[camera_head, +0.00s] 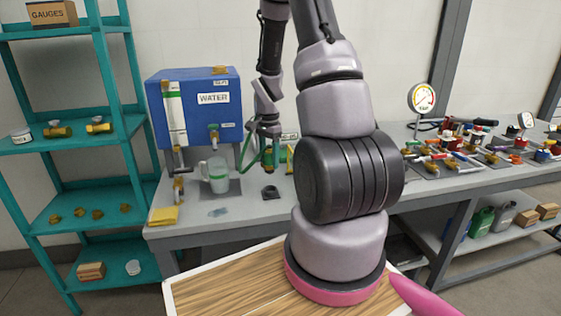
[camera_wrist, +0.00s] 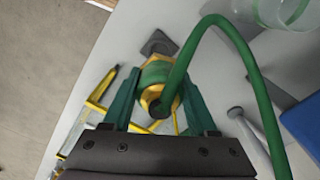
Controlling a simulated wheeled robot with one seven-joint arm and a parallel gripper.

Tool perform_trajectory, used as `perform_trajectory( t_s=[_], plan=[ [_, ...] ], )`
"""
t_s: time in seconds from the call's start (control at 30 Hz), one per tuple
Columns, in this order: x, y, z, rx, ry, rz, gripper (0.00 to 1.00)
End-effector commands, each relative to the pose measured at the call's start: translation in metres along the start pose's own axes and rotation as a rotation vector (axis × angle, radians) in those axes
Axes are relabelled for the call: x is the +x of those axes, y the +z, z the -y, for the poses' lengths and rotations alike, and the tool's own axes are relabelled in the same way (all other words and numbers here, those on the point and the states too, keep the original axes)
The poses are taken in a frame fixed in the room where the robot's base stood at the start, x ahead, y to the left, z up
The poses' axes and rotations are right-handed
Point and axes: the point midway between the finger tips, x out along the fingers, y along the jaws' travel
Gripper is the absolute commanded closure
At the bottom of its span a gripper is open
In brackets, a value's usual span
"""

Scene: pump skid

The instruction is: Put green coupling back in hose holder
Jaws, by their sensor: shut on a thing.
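My gripper (camera_wrist: 155,100) is shut on the green coupling (camera_wrist: 154,76), which has a green band and brass-yellow hexagonal ends. A green hose (camera_wrist: 243,55) curves away from it to the right. In the head view my gripper (camera_head: 266,130) hangs above the bench, right of the blue water box, with the green hose (camera_head: 243,152) looping to its left.
The blue water box (camera_head: 212,110) stands at the back left, with a clear jug (camera_head: 215,174) before it. A yellow-framed item (camera_wrist: 98,98) is left of the jaws. Valves and gauges (camera_head: 470,145) crowd the bench's right side.

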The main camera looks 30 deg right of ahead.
Motion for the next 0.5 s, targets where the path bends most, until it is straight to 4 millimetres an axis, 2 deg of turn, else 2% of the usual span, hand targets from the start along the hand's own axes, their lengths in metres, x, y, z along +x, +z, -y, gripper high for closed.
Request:
perform_trajectory(
  t_s=[0.5],
  plan=[
    [0.046, 0.000, 0.000, -0.001, 0.003, 0.001, 1.00]
  ],
)
